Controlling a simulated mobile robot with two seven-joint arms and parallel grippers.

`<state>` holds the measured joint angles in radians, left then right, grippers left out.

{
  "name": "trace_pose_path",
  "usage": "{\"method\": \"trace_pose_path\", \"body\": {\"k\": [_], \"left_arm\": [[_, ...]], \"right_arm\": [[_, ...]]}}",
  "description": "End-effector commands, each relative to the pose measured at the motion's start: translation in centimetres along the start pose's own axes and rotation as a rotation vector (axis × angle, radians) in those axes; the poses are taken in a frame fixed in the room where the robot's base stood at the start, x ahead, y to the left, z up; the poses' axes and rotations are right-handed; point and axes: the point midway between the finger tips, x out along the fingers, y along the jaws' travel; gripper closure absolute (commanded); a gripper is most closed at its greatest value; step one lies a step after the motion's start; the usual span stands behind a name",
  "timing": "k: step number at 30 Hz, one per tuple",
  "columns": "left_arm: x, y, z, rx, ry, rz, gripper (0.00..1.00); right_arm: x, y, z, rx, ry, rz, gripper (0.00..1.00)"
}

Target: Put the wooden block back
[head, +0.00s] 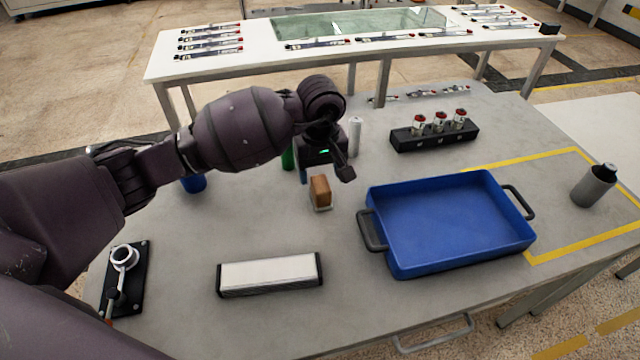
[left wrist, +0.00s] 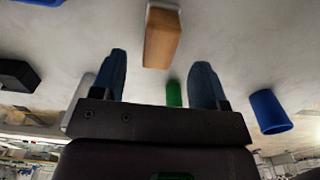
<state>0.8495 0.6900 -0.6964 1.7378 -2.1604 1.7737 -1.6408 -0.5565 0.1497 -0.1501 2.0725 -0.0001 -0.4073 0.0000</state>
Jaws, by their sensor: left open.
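The wooden block (head: 320,188) stands upright on the grey table, left of the blue tray, with a thin pale part at its foot. My left gripper (head: 325,174) is open and empty, just behind and above the block in the head view. In the left wrist view the block (left wrist: 161,40) lies beyond the gap between the two blue-grey fingertips (left wrist: 160,63), apart from both. My right gripper is not in view.
A blue tray (head: 396,262) with dark handles is right of the block. A white bar with black ends (head: 268,274) lies in front. A blue cup (head: 194,183), green cylinder (head: 288,158) and white cylinder (head: 355,138) stand near my arm. A black rack (head: 405,144) is behind.

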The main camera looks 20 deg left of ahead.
Motion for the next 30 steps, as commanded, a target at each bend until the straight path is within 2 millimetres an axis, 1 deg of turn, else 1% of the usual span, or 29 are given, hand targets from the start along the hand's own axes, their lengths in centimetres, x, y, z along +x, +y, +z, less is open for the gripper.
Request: {"method": "trace_pose_path", "body": {"k": [1,3,6,10,15,30], "left_arm": [[-1.3,0.0,-0.1,0.001,0.006,0.001,0.33],[-2.4,0.0,0.0,0.001,0.004,0.002,0.33],[-3.8,0.0,0.0,0.0,0.003,0.001,0.33],[-5.0,0.0,0.0,0.001,0.001,0.0,0.33],[-5.5,0.0,0.0,0.0,-0.001,-0.001,0.33],[-5.5,0.0,0.0,0.0,-0.001,-0.001,0.33]], "right_arm": [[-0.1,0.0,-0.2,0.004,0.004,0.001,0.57],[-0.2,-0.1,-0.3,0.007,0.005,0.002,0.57],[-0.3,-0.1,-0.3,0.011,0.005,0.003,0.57],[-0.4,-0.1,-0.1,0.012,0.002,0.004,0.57],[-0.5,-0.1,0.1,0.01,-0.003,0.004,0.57],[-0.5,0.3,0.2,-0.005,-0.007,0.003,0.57]]}}
